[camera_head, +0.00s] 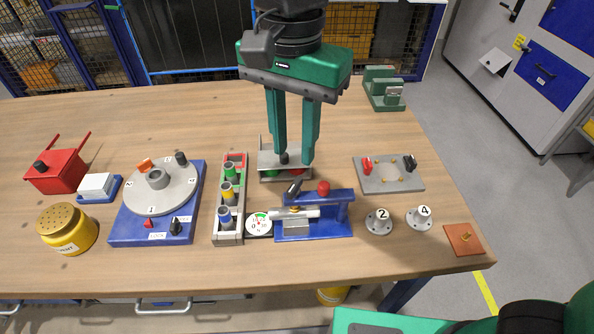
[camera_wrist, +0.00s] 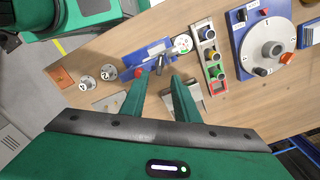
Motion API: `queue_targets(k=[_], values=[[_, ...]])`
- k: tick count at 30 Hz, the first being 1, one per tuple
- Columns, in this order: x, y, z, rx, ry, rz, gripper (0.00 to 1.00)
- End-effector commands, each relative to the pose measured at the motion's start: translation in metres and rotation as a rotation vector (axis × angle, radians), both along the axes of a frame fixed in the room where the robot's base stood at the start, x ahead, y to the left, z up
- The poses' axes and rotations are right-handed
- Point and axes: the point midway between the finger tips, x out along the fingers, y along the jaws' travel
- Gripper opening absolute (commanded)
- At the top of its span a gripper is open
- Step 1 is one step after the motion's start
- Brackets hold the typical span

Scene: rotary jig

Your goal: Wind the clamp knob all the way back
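The blue clamp fixture (camera_head: 340,228) stands near the front middle of the table, with a silver cylinder (camera_head: 298,212) lying across it. It has a red ball knob (camera_head: 323,188) and a short dark handle (camera_head: 294,188); I cannot tell for certain which is the clamp knob. In the wrist view the fixture (camera_wrist: 150,52) lies just beyond the fingertips, the red ball (camera_wrist: 140,73) beside the left fingertip. My gripper (camera_head: 292,162) points down behind the fixture, its two green fingers apart and nothing visible between them. It also shows in the wrist view (camera_wrist: 160,80).
A dial gauge (camera_head: 258,224) adjoins the fixture's left side. A rack of coloured cylinders (camera_head: 228,238) and a rotary plate (camera_head: 180,198) stand farther left. A grey metal stand (camera_head: 265,158) is behind the fixture, partly hidden by my fingers. Numbered knobs (camera_head: 379,222) stand right.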

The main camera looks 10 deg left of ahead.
Motion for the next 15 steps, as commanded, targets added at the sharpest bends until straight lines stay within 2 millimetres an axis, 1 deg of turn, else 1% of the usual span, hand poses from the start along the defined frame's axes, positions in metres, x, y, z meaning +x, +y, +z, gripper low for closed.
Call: queue_targets(k=[1, 3, 9, 15], values=[[-0.001, -0.001, -0.010, -0.004, 0.003, 0.001, 0.28], [-0.001, -0.001, -0.023, -0.003, 0.002, 0.001, 0.28], [0.000, -0.001, -0.056, -0.003, 0.002, 0.001, 0.28], [0.000, -0.001, -0.075, -0.001, 0.000, 0.001, 0.28]])
